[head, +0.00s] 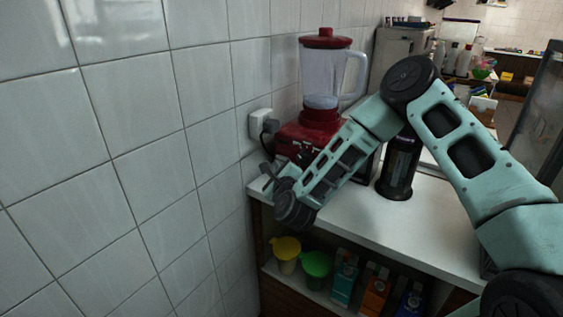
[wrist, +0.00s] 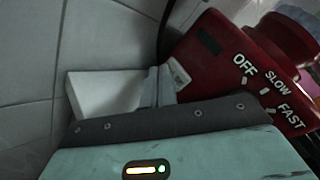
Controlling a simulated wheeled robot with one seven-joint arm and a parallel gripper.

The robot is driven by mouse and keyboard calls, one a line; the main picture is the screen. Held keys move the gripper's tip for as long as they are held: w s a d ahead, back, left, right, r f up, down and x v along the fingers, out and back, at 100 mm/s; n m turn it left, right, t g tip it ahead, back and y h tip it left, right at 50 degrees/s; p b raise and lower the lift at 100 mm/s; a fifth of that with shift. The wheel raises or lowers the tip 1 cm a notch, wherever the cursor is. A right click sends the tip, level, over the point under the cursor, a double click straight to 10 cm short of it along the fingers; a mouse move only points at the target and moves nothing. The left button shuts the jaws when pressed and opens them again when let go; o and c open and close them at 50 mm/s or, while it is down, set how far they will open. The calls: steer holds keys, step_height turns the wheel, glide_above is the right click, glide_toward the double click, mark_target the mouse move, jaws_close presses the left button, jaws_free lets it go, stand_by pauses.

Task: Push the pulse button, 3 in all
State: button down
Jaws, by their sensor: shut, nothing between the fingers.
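A red blender stands on the white counter against the tiled wall, with a clear jar (head: 322,75) on its red base (head: 308,137). In the wrist view the base (wrist: 235,65) fills the upper right, with white OFF, SLOW and FAST lettering. A dark rectangle (wrist: 208,40) sits on its face; I cannot tell whether it is the pulse button. My gripper (head: 268,174) is at the counter's left end, in front of the base. In the wrist view my gripper (wrist: 160,82) is shut and empty, its tips close beside the base's lower left. Contact cannot be told.
A wall outlet with a plug (head: 262,125) is left of the blender. A dark cylinder (head: 398,168) stands right of it, near my arm. Yellow and green cups (head: 316,264) and several cartons (head: 344,279) fill the shelf below. The front counter (head: 390,222) is clear.

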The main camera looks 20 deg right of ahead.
steer(key=shift+w+d, duration=0.15)
steer(key=shift+d, duration=0.1)
steer(key=shift+w+d, duration=0.3)
steer(key=shift+d, duration=0.1)
stand_by(0.8)
steer(key=shift+s+a+b, duration=0.3)
steer(key=shift+s+a, duration=0.25)
steer(key=shift+a, duration=0.15)
steer(key=shift+s+a+b, duration=0.15)
steer(key=shift+s+a, duration=0.6)
steer(key=shift+a, duration=0.25)
steer(key=shift+s+a+b, duration=0.15)
steer(key=shift+s+a, duration=0.55)
steer(key=shift+a, duration=0.3)
stand_by(1.4)
